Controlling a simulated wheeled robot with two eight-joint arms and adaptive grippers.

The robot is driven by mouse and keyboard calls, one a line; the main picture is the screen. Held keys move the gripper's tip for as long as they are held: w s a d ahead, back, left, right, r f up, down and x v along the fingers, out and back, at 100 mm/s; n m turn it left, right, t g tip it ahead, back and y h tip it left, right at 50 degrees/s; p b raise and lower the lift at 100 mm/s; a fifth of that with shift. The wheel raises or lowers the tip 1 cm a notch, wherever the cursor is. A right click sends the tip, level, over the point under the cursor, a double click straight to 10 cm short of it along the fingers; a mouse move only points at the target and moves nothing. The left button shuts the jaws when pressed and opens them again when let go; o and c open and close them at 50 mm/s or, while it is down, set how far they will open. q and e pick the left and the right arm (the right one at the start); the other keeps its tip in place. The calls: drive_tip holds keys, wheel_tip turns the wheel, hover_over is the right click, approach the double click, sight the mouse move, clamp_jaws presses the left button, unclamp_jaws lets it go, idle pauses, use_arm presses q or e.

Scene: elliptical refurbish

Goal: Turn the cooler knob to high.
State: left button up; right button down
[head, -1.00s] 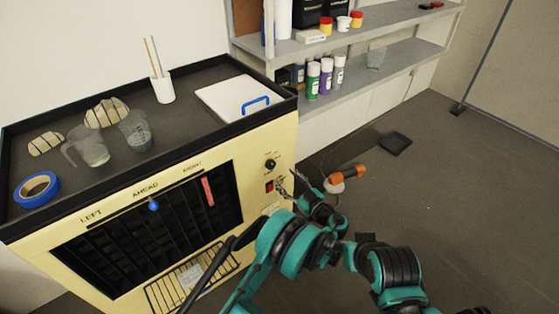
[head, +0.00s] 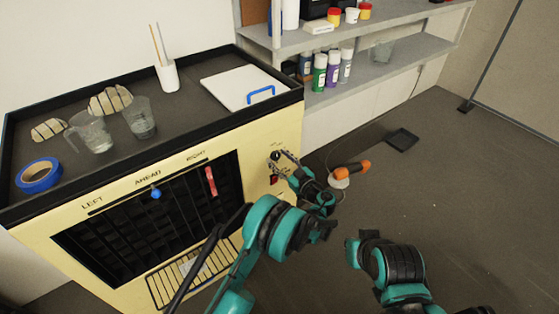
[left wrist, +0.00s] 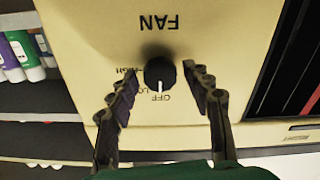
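The cooler (head: 130,270) is a cream cabinet with a dark louvred grille and FAN lettering by its knob. The black knob (left wrist: 159,74) has a white pointer line aimed at OFF, with LOW and HIGH printed to the left of it in the left wrist view. In the head view the knob (head: 275,155) is partly covered by my gripper. My left gripper (left wrist: 160,80) is open, with one finger on each side of the knob and gaps visible between. It also shows in the head view (head: 284,160) at the panel. My right gripper is out of view.
A red switch (head: 273,180) sits below the knob. The cooler top holds a white board (head: 235,90), two clear jugs, blue tape (head: 40,175) and a white cup. A shelf (head: 400,65) with spray cans stands behind. An orange-handled tool (head: 350,171) lies on the floor.

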use_arm(q)
drive_tip(key=c, duration=0.7)
drive_tip(key=shift+c, duration=0.2)
drive_tip(key=shift+m, duration=0.4)
drive_tip(key=m, duration=0.3)
drive_tip(key=shift+m, duration=0.4)
drive_tip(key=m, duration=0.4)
drive_tip(key=shift+m, duration=0.3)
drive_tip(key=m, duration=0.4)
drive_tip(key=shift+m, duration=2.5)
